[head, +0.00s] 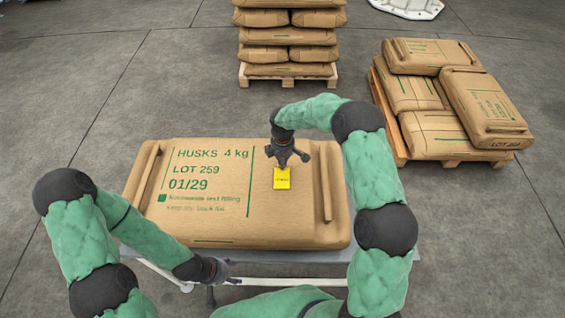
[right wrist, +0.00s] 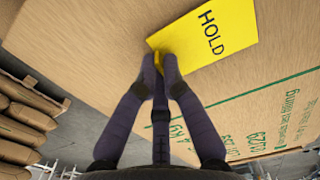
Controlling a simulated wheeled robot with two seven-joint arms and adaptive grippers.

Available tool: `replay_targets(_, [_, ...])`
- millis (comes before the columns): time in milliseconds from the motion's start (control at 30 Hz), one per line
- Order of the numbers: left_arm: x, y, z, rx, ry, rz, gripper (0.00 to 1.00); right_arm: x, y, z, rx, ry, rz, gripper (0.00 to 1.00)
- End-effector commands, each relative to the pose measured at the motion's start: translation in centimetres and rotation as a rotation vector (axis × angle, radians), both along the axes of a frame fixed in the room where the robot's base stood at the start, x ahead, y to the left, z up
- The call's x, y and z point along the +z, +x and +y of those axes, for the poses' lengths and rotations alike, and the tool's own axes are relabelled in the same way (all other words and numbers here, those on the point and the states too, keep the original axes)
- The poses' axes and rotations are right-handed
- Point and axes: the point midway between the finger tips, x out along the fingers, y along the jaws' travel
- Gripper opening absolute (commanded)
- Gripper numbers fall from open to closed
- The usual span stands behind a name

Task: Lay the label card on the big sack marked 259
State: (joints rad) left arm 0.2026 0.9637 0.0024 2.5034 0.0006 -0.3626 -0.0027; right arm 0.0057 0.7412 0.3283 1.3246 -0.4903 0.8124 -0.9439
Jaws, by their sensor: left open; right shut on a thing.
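The big sack (head: 225,215) is brown with green print reading HUSKS 4 kg, LOT 259 and 01/29. It lies flat in front of me. The yellow label card (head: 282,178) is at the sack's right half; it reads HOLD in the right wrist view (right wrist: 205,38). My right gripper (head: 286,162) is shut on the card's edge, and its fingertips (right wrist: 161,68) hold a small yellow part. The card is over or against the sack's top; I cannot tell whether it touches. My left gripper (head: 222,270) is open at the sack's near left edge, apart from the card.
The sack lies on a table or cart (head: 270,256) with a pale frame. A pallet stack of sacks (head: 290,36) stands behind it. Another pallet (head: 402,155) with several sacks stands at the right. Grey floor is free at the left.

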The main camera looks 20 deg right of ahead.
Motion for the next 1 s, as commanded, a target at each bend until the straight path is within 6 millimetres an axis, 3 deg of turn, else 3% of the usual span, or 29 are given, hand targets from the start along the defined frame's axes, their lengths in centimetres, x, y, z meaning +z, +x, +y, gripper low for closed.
replay_targets(667, [-0.35, 0.0, 0.0, 0.0, 0.0, 0.0, 0.6, -0.27, 0.0, 0.0, 0.0, 0.0, 0.0, 0.0])
replay_targets(700, [-0.35, 0.0, 0.0, 0.0, 0.0, 0.0, 0.6, -0.27, 0.0, 0.0, 0.0, 0.0, 0.0, 0.2])
replay_targets(767, [-0.35, 0.0, 0.0, 0.0, 0.0, 0.0, 0.6, -0.27, 0.0, 0.0, 0.0, 0.0, 0.0, 0.37])
replay_targets(1000, [-0.35, 0.0, 0.0, 0.0, 0.0, 0.0, 0.6, -0.28, 0.0, 0.0, 0.0, 0.0, 0.0, 0.37])
